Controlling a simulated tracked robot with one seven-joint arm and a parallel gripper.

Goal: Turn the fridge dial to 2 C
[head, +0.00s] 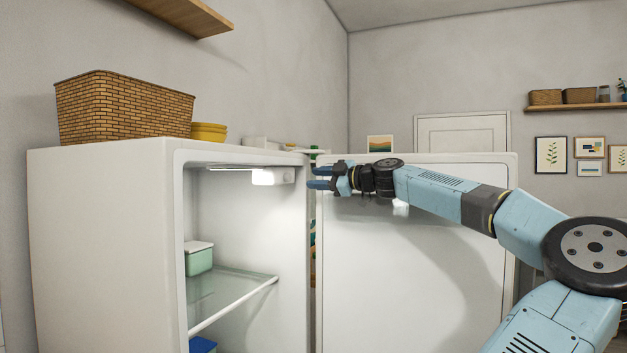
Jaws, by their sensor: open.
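The fridge (100,230) stands on the left with its front open. Its white door (400,280) is swung wide to the right. Inside, under the ceiling at the upper right, is a small white box (272,177) beside a lit strip. I cannot make out a dial face or any numbers on it. My gripper (318,178) is at the right front edge of the fridge opening, in front of the door's hinge side. It points left toward the white box, apart from it in the picture, with its blue fingers open and empty.
A glass shelf (235,290) holds a green lidded container (199,258); a blue item (203,345) is below. A wicker basket (124,108) and yellow bowls (208,131) stand on top of the fridge. The space above the glass shelf is mostly free.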

